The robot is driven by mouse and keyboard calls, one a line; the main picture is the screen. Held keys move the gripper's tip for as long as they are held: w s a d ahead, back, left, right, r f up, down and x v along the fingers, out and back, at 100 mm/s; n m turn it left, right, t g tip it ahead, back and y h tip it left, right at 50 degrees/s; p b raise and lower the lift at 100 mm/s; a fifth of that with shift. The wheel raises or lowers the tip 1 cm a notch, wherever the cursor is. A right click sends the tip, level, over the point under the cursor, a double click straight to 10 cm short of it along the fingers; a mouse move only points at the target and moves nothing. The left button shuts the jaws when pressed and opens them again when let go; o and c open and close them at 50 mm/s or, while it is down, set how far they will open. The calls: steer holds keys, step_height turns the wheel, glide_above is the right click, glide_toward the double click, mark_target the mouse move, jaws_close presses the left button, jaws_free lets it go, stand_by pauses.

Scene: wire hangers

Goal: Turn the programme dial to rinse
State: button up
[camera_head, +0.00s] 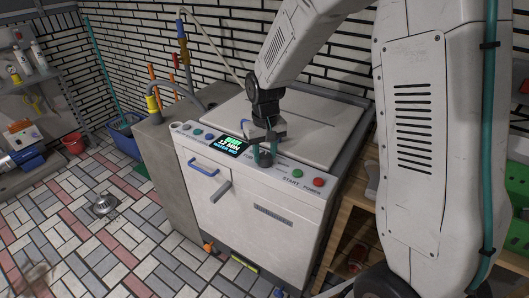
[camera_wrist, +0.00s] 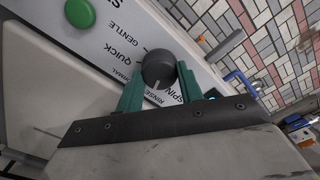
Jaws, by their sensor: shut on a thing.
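The programme dial (camera_wrist: 157,66) is a dark grey round knob on the white panel of the washing machine (camera_head: 255,215). In the wrist view its pale pointer line faces the edge where the RINSE (camera_wrist: 151,95) and SPIN labels sit. I cannot tell exactly which it lines up with. My gripper (camera_head: 264,152) comes down onto the panel from above. Its two teal fingers are shut on the dial, one on each side. In the head view the fingers mostly hide the dial. The QUICK and GENTLE labels are also readable in the wrist view.
A lit display (camera_head: 229,145) is left of the dial. A green START button (camera_head: 297,174) and a red button (camera_head: 318,182) are to its right. The machine's lid (camera_head: 310,125) lies behind the panel. A wooden shelf (camera_head: 350,215) stands at right. The tiled floor at left is mostly clear.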

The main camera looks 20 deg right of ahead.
mark_target(266, 157)
stand_by(0.3)
steer(key=o, duration=1)
steer(key=shift+r, duration=0.1)
step_height(266, 157, up, 8)
steer(key=shift+f, duration=0.15)
steer(key=shift+s, duration=0.1)
steer(key=shift+s+f, duration=0.15)
steer(key=shift+s, duration=0.2)
steer(key=s+d+r, duration=0.1)
steer(key=s+r, duration=0.2)
steer(key=s, duration=0.6)
steer(key=s+d+r+t, duration=0.1)
steer(key=s+r, duration=0.3)
steer(key=s, duration=0.6)
steer(key=s+d+r, duration=0.1)
steer(key=s+r, duration=0.2)
steer(key=s, duration=0.7)
steer(key=shift+s+r, duration=0.15)
steer(key=shift+r, duration=0.25)
